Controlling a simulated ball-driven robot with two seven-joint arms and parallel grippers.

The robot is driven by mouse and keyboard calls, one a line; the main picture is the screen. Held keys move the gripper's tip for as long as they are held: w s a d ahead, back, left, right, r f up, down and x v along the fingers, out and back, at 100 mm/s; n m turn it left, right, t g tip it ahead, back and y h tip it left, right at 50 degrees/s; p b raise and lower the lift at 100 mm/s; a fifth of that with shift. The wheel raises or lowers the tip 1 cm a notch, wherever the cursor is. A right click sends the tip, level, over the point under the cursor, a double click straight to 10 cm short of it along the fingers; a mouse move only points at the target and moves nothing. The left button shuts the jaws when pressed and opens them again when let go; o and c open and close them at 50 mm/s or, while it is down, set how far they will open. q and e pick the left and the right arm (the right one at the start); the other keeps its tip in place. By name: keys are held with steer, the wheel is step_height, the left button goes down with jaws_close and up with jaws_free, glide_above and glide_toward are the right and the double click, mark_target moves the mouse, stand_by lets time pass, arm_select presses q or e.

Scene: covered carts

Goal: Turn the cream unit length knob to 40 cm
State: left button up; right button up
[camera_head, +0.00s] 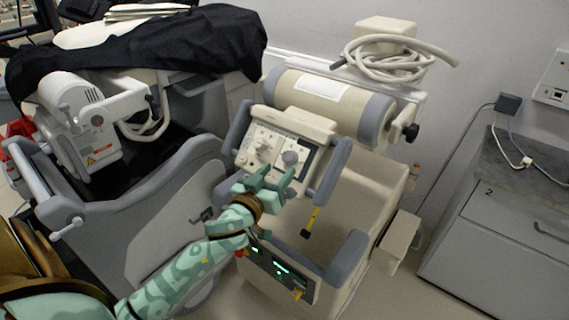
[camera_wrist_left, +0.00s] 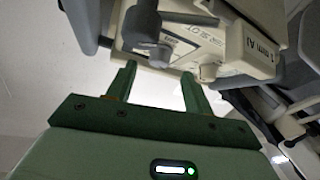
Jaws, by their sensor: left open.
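The cream unit (camera_head: 384,183) stands in the middle, with a tilted control panel (camera_head: 300,125) between grey side handles. On the panel are a pale knob (camera_head: 260,143) and a grey knob (camera_head: 290,158); the print is too small to read, so I cannot tell which sets length or where it points. In the left wrist view the panel (camera_wrist_left: 245,45) is beyond the fingers, with a knob (camera_wrist_left: 208,72) near the right fingertip. My left gripper (camera_head: 268,179) is open and empty, just below the panel; it also shows in the wrist view (camera_wrist_left: 158,72). My right gripper is out of view.
A coiled pale hose (camera_head: 385,62) lies on top of the unit. A white cart with a black cover (camera_head: 215,40) stands at the left. A grey cabinet (camera_head: 500,235) is at the right. Grey handles (camera_head: 330,172) flank the panel closely.

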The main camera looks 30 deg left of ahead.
mark_target(286, 162)
arm_select(q)
steer(key=w, duration=0.4)
steer(key=shift+w+a, duration=0.2)
steer(key=shift+a, duration=0.05)
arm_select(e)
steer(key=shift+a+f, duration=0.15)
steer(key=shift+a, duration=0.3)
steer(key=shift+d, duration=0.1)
arm_select(q)
steer(key=c, duration=1)
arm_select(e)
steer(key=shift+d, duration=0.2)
